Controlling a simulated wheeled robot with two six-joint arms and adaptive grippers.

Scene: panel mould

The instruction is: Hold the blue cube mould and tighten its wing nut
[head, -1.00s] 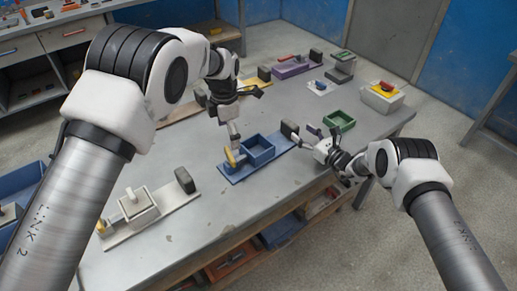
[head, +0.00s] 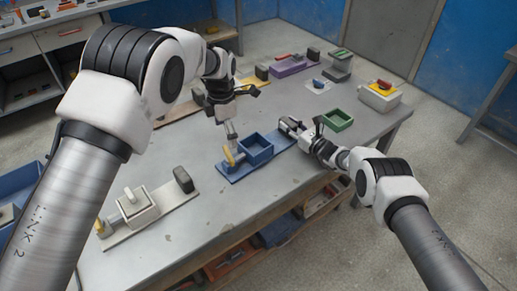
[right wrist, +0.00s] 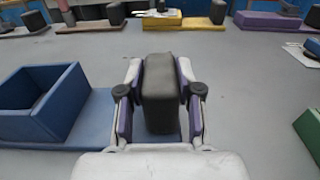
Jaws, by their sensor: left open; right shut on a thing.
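The blue cube mould (head: 256,149) is an open-topped box on a blue base plate (head: 228,174) in the middle of the table. A yellow wing nut (head: 234,156) stands at its left end. A dark block (right wrist: 160,95) stands at the plate's right end. My right gripper (head: 291,127) is shut on this block, with a finger on each side in the right wrist view. My left gripper (head: 231,136) is open and points down just above the wing nut. Its fingertips overlap the nut's top in the head view, so I cannot tell whether they touch.
A white mould (head: 137,205) stands at the front left and a green box (head: 337,120) at the right. A purple mould (head: 287,65) and a grey box with a yellow top (head: 380,95) stand farther back. Bare table lies in front of the blue mould.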

